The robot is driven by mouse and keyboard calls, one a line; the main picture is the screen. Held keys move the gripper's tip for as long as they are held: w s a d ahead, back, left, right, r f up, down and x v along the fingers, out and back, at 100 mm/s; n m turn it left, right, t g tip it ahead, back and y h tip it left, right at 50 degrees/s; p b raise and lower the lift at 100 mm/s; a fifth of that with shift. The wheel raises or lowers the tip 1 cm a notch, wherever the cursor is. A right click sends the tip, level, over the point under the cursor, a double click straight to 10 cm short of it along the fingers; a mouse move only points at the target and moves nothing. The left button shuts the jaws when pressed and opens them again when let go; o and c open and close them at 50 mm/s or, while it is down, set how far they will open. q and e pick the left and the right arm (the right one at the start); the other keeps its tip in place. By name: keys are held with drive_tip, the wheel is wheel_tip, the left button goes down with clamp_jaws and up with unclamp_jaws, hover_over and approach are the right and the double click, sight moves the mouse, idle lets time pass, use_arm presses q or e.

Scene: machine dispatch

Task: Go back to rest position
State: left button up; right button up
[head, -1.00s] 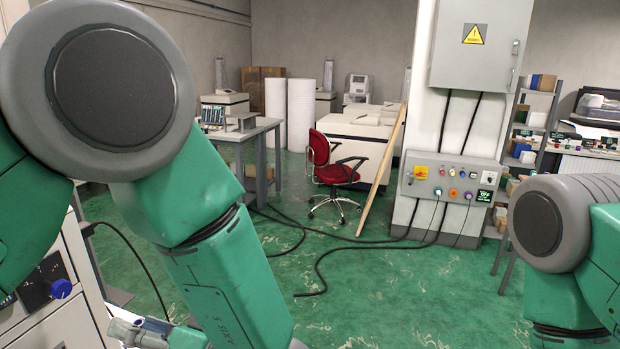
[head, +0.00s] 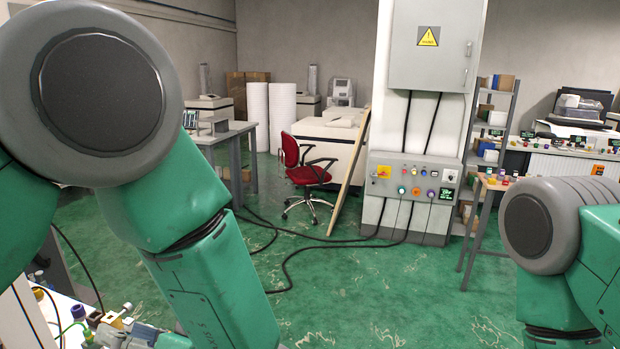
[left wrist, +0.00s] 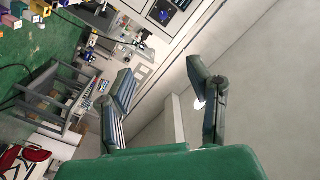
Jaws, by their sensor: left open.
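My left gripper (left wrist: 160,78) shows in the left wrist view with its two grey fingers spread wide and nothing between them. In the head view the left arm hangs down at the left, and its wrist end is low at the bottom left edge, partly cut off. My right arm shows at the right edge of the head view, but its gripper is out of the frame.
A grey control cabinet (head: 412,192) with buttons stands ahead, with cables on the green floor (head: 350,290). A red chair (head: 306,165), a grey table (head: 222,135) and a shelf (head: 492,118) stand around it. Small coloured items (head: 80,312) lie at the lower left. The middle floor is open.

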use_arm(q)
drive_tip(key=w+d+f+m+t+h+b, duration=0.2)
drive_tip(key=w+d+f+t+b, duration=0.1)
drive_tip(key=f, duration=0.3)
drive_tip(key=s+a+f+m+h+b, duration=0.1)
drive_tip(key=a+f+h+b, duration=0.15)
drive_tip(key=f, duration=0.55)
drive_tip(key=a+f+m+h+b, duration=0.1)
drive_tip(key=f+h+b, duration=0.2)
drive_tip(key=f, duration=0.5)
drive_tip(key=s+a+f+m+h+b, duration=0.1)
drive_tip(key=a+f+h+b, duration=0.15)
drive_tip(key=f, duration=0.55)
drive_tip(key=s+d+f+m+g+h+b, duration=0.1)
drive_tip(key=s+f+g+h+b, duration=0.2)
drive_tip(key=s+f, duration=0.6)
drive_tip(key=s+d+f+g+h+b, duration=0.2)
drive_tip(key=s+f+g+h+b, duration=0.2)
drive_tip(key=s+f, duration=0.5)
drive_tip(key=shift+s+d+m+b, duration=0.3)
drive_tip(key=shift+s+m, duration=0.1)
drive_tip(key=shift+s, duration=1)
use_arm(e)
wheel_tip(320, 180, down, 19)
drive_tip(key=d, duration=0.2)
drive_tip(key=shift+d+f, duration=0.15)
drive_tip(key=shift+d, duration=0.25)
